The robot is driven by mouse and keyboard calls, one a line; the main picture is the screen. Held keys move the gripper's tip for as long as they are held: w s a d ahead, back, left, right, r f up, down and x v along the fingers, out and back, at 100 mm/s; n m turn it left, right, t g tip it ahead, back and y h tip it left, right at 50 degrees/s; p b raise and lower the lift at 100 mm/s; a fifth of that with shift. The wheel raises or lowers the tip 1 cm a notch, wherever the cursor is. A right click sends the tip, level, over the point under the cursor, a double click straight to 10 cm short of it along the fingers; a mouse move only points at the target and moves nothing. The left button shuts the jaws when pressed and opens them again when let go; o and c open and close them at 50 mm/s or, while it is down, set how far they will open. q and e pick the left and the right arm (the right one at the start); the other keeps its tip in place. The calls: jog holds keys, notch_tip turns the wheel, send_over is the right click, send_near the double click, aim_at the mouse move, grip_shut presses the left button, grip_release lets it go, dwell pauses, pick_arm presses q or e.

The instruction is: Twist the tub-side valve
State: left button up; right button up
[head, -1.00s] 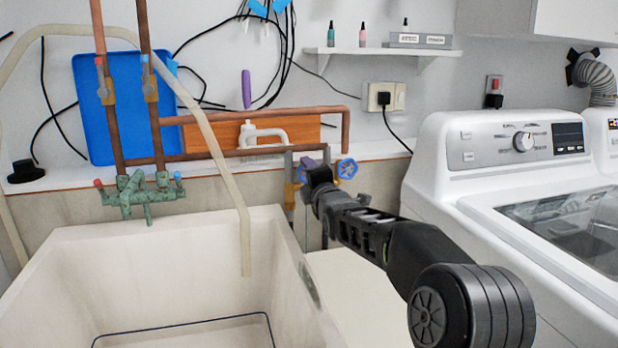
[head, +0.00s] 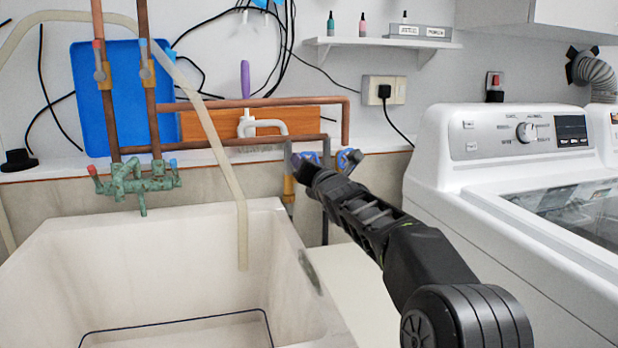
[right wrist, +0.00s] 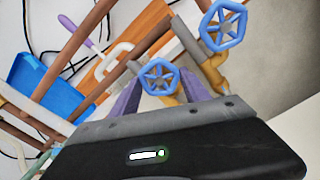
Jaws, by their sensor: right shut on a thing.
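Two blue valve wheels sit side by side on brass fittings between the tub and the washer. The tub-side valve (right wrist: 158,76) is between the two purple fingers of my right gripper (right wrist: 160,93) in the right wrist view. The gripper is shut on this wheel. In the head view my right gripper (head: 308,159) reaches the left wheel, which it mostly hides. The other blue valve (head: 349,160) is just to its right and free; it also shows in the right wrist view (right wrist: 223,25). My left gripper is not in view.
A pale utility tub (head: 150,245) stands at the left, with green corroded taps (head: 135,183) behind it. Copper pipes (head: 260,102) run above the valves. A beige hose (head: 215,150) hangs into the tub. A white washer (head: 500,150) stands close on the right.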

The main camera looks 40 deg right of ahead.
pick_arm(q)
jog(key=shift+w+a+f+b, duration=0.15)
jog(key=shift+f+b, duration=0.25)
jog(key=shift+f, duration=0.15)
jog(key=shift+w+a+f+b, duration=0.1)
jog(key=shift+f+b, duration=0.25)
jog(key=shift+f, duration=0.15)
pick_arm(e)
jog(key=shift+n, duration=1)
jog(key=o, duration=1.3)
jog(key=shift+o, duration=0.2)
pick_arm(q)
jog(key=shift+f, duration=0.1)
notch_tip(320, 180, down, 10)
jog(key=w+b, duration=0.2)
jog(key=b, duration=0.8)
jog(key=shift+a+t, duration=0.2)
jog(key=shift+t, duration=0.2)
pick_arm(e)
jog(key=v, duration=0.7)
jog(key=shift+s, duration=0.4)
jog(key=shift+a, duration=0.1)
